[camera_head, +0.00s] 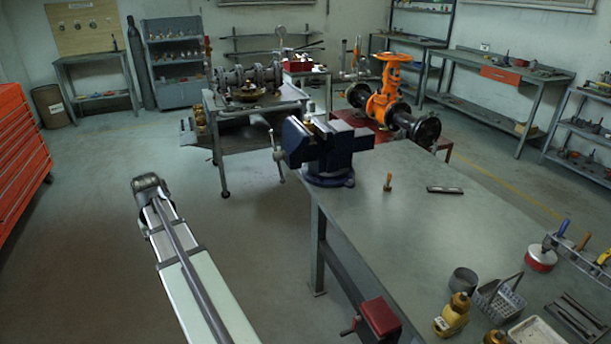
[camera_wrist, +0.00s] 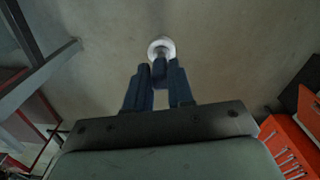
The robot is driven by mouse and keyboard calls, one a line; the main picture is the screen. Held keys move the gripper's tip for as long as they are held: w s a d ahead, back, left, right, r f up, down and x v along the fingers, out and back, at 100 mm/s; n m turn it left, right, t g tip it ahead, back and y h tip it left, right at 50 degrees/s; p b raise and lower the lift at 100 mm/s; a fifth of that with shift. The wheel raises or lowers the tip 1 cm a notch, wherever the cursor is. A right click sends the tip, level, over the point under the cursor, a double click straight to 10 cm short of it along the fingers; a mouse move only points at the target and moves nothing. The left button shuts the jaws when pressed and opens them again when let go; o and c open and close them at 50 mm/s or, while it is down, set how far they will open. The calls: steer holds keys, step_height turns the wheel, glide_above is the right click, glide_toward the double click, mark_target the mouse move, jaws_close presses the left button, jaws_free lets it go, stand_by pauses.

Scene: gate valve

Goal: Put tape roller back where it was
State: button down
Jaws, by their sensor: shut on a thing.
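In the wrist view my gripper (camera_wrist: 160,76) is shut, its dark blue fingers close together. A small, pale, round thing (camera_wrist: 161,43), which I take to be the tape roller, shows at the fingertips. It is held clear of the floor, and the fingers hide part of it. In the head view I cannot make out my gripper or the held thing.
A workbench (camera_head: 420,235) fills the right, with a blue vise (camera_head: 322,150) at its far left corner. A small brown-handled piece (camera_head: 388,182), a flat dark bar (camera_head: 445,190) and a red tin (camera_head: 541,259) stand or lie on it. Red cabinets (camera_head: 20,140) line the left.

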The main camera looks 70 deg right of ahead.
steer(key=s+d+r+m, duration=0.1)
steer(key=s+d+m, duration=0.2)
steer(key=s+d, duration=0.95)
steer(key=s+d+r+m, duration=0.1)
steer(key=s+d+m, duration=0.2)
steer(key=s+d, duration=0.95)
steer(key=s+d+r+m, duration=0.2)
steer(key=s+d, duration=0.4)
steer(key=d, duration=1.3)
steer(key=s+d+r+m, duration=0.2)
steer(key=s+d+m, duration=0.1)
steer(key=s+d, duration=0.85)
steer(key=s+d+r+m, duration=0.1)
steer(key=s+d+m, duration=0.2)
steer(key=s+d, duration=0.9)
steer(key=s+d+r+m, duration=0.3)
steer(key=s+d, duration=0.2)
steer(key=d, duration=0.3)
steer(key=shift+w+a+f+m+g, duration=0.1)
steer(key=shift+f+m, duration=0.55)
steer(key=shift+f, duration=1.1)
steer(key=shift+w+a+f+m+g, duration=0.1)
steer(key=shift+f+m, duration=0.5)
steer(key=shift+f, duration=1.15)
steer(key=shift+f+m+g, duration=0.1)
steer(key=shift+f+m, duration=0.55)
steer(key=shift+f, duration=1.1)
steer(key=shift+f, duration=0.15)
steer(key=c, duration=1)
jaws_free()
